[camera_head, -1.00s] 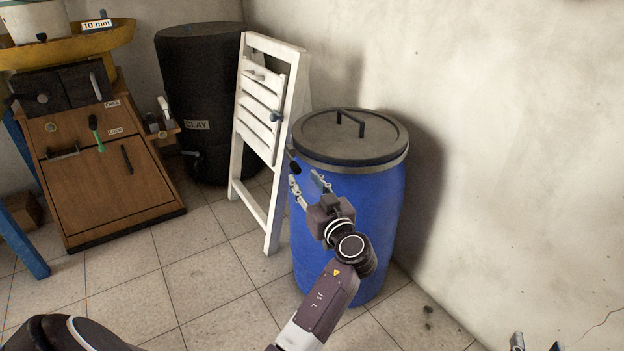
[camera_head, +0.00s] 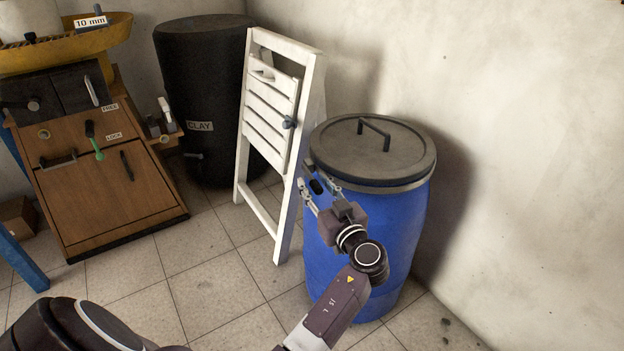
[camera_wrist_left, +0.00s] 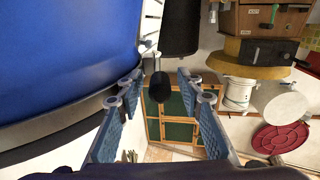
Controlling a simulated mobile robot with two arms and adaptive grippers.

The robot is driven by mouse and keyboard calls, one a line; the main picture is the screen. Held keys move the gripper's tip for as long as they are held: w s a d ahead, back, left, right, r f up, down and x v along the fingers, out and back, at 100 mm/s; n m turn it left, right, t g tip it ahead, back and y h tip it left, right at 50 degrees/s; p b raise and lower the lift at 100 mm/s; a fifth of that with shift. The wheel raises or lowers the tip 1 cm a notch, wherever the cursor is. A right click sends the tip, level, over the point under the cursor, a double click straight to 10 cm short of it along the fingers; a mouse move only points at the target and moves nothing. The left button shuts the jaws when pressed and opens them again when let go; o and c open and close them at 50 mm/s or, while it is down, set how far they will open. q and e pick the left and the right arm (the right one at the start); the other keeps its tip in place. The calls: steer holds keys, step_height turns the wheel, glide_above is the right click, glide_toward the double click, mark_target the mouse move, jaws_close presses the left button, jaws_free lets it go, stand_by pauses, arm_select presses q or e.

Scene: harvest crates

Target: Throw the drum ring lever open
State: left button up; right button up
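The blue drum (camera_head: 365,245) stands upright, with a grey lid (camera_head: 340,140) held by a metal ring (camera_head: 400,186). The ring lever's black knob (camera_head: 316,187) sticks out at the drum's left side, just below the rim. In the left wrist view the knob (camera_wrist_left: 159,87) sits between the fingers, with gaps on both sides. My left gripper (camera_head: 318,190) is open at the knob; it also shows in the wrist view (camera_wrist_left: 158,92) with blue pads apart. Most of the lever's arm is hard to make out. My right gripper is not in view.
A white folding chair (camera_head: 268,120) stands close left of the drum. A black clay barrel (camera_head: 205,90) and a wooden cabinet (camera_head: 95,195) are farther left. The wall is close behind the drum. Tiled floor in front is clear.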

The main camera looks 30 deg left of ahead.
arm_select(q)
jaws_close()
stand_by(0.6)
